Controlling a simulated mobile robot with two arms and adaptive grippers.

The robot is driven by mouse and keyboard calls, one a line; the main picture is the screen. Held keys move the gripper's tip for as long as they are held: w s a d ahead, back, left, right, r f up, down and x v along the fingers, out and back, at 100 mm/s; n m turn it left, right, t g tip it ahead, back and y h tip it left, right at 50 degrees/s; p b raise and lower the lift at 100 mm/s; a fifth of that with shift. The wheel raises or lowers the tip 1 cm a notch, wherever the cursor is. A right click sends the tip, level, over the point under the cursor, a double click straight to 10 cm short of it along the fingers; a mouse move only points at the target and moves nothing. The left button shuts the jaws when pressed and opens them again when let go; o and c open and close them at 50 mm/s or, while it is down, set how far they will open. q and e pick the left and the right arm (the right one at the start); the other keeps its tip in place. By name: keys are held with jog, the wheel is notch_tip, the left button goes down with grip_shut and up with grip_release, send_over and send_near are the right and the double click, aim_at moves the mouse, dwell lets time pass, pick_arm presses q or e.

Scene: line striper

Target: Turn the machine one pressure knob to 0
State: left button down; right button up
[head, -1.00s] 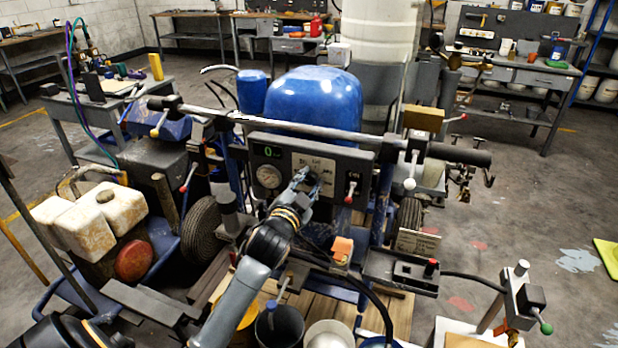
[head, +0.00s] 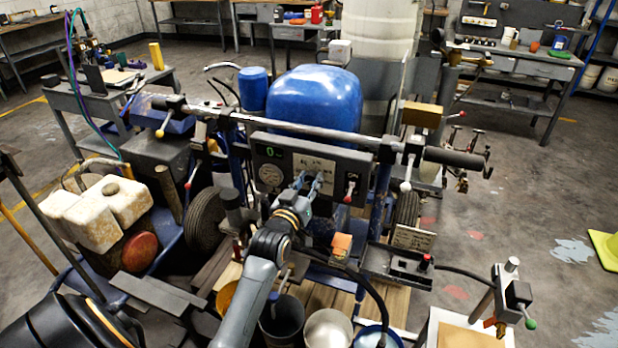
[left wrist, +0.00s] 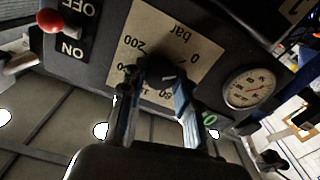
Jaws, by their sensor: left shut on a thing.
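The grey control panel (head: 340,164) of the striping machine faces me below the long handlebar. Its pressure knob is dark and sits on a pale scale plate (head: 318,161). My left gripper (head: 309,182) is at the plate, shut on the knob. In the left wrist view the dark knob (left wrist: 160,68) is between the two fingers of my left gripper (left wrist: 158,84), and the plate (left wrist: 192,54) reads "bar", 0 and 200. The knob's pointer is hidden, so its setting cannot be read. My right gripper is out of view.
A round gauge (head: 271,176) and a green display (head: 270,151) showing 0 are left of the knob. A red-tipped ON/OFF switch (head: 349,190) is to its right. The handlebar (head: 290,126) crosses above. Buckets (head: 328,328) stand below the arm.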

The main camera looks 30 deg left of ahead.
pick_arm(q)
jog(key=shift+f+n, duration=0.1)
jog(key=shift+n, duration=0.4)
jog(key=c, duration=1)
grip_release()
jog(key=v, duration=1.2)
jog(key=shift+a, duration=0.1)
